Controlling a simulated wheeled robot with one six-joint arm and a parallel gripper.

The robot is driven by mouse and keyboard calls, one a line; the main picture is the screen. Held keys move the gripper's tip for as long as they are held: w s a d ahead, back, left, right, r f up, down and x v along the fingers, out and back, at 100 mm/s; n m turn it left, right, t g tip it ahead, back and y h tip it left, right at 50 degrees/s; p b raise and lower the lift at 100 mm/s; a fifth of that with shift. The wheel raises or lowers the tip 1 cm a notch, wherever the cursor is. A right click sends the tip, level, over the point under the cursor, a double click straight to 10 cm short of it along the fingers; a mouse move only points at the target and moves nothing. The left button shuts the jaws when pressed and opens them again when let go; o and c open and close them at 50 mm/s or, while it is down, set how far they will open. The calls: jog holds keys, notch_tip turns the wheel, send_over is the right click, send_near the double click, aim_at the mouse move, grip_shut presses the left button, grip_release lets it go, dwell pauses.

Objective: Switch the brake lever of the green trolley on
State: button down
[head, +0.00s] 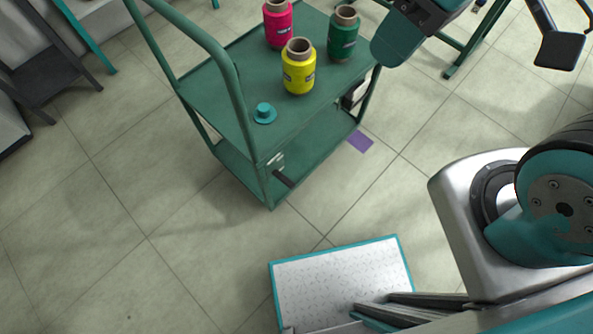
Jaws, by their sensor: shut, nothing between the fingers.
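The green trolley (222,88) stands at the upper middle of the head view, with its push handle curving up on the left. At its near corner there is a pale bracket (275,161). A short dark lever (284,180) sticks out below it, slanting down to the right; I take it for the brake lever. Its on or off marking is too small to read. My gripper (389,54) shows at the top as a teal end on a dark body. It is shut and empty, beyond the trolley's right corner and well away from the lever.
Pink (278,25), yellow (298,70) and green (342,35) bobbins and a small teal piece (264,114) stand on the trolley top. A purple square (360,141) lies on the floor. A black pad (559,51) is at upper right.

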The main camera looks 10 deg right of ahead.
jog(key=n+g+h+b, duration=0.2)
jog(key=n+g+b, duration=0.1)
jog(key=n+b, duration=1.5)
send_over(287, 183)
jog(key=w+d, duration=0.2)
jog(key=w, duration=0.2)
notch_tip(287, 183, down, 41)
jog(key=shift+r, duration=0.15)
jog(key=x, duration=0.4)
jog(key=b+x, duration=0.1)
jog(key=x, duration=0.3)
jog(key=d+b+x, duration=0.1)
jog(key=x, duration=0.3)
jog(key=shift+w+f, duration=0.1)
jog(key=shift+f, duration=0.3)
jog(key=shift+d+f, duration=0.1)
jog(key=shift+f, duration=0.5)
jog(key=shift+f, duration=0.1)
